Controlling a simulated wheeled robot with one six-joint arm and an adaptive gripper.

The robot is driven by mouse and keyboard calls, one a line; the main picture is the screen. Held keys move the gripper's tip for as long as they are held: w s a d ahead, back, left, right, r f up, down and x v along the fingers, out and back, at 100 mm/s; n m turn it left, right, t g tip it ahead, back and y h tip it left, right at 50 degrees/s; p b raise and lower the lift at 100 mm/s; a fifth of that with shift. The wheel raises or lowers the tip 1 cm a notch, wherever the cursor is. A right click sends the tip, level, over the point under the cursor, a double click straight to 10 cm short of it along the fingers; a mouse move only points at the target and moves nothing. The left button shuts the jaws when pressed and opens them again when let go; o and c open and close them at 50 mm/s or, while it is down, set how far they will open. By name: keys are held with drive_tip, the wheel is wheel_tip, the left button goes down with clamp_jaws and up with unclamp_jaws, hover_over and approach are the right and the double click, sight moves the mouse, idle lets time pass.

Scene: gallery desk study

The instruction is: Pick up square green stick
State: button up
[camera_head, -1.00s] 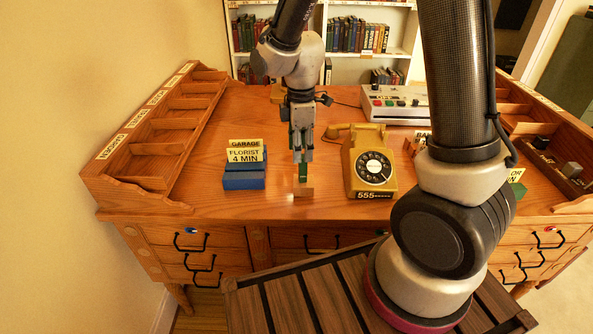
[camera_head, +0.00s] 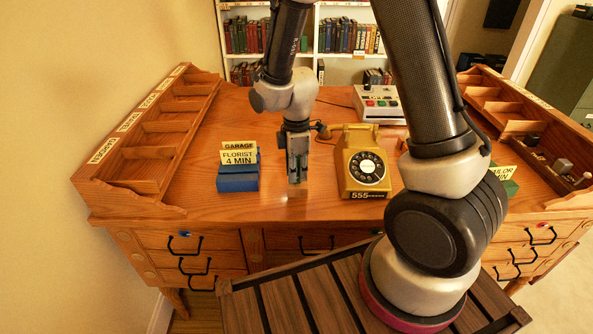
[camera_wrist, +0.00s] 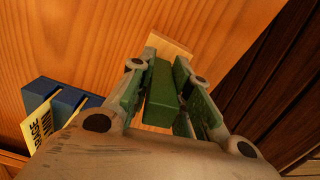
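The square green stick (camera_wrist: 162,84) stands between the two fingers of my gripper (camera_wrist: 165,88) in the wrist view. Its foot is at a small light wooden block (camera_wrist: 155,50) on the desk. The fingers are on either side of the stick, and narrow gaps seem to show between it and the pads, so my gripper looks open around it. In the head view my gripper (camera_head: 297,178) points straight down just above the wooden block (camera_head: 297,191). There the fingers hide most of the stick.
A blue card holder (camera_head: 238,180) with yellow signs stands to the left on the desk (camera_head: 200,205). A yellow telephone (camera_head: 364,165) stands close to the right. Wooden racks (camera_head: 150,135) line the side edges. The desk's front edge is near.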

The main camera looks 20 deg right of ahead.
drive_tip(key=shift+r, duration=0.1)
clamp_jaws()
wheel_tip(320, 180, up, 10)
drive_tip(key=shift+f, duration=0.1)
drive_tip(key=shift+o, duration=1.4)
unclamp_jaws()
clamp_jaws()
